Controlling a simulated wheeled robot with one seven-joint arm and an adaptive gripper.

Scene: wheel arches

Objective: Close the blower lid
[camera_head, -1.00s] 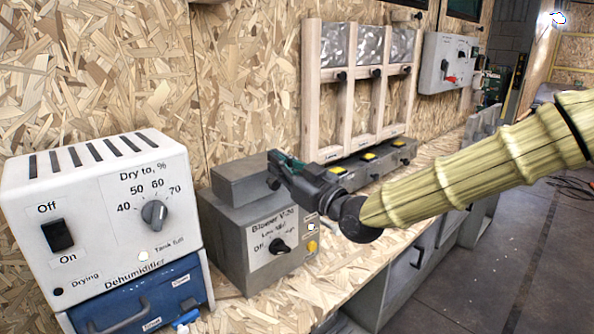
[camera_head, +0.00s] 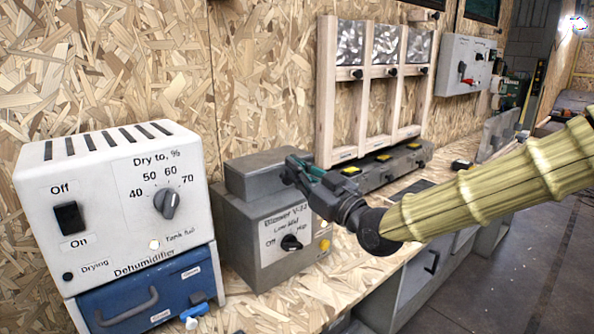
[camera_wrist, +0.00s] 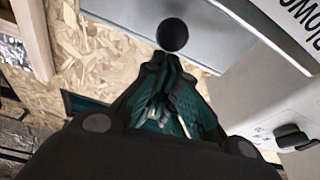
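The grey blower (camera_head: 279,235) stands on the bench, with a dial and a yellow button on its front. Its grey lid (camera_head: 262,172) is the box-like part on top; I cannot tell how far open it is. My gripper (camera_head: 293,163) is at the lid's right front side and hides part of it. In the wrist view my gripper (camera_wrist: 165,62) has its green-padded fingers drawn together at the tips, with nothing seen between them. A round black knob (camera_wrist: 172,35) on the lid (camera_wrist: 130,20) lies just beyond the fingertips; contact is unclear.
A white dehumidifier (camera_head: 115,200) with a blue drawer (camera_head: 145,300) stands left of the blower. A wooden frame with three dampers (camera_head: 370,90) stands behind, above a grey unit with yellow buttons (camera_head: 385,165). The bench (camera_head: 300,295) is bare in front of the blower.

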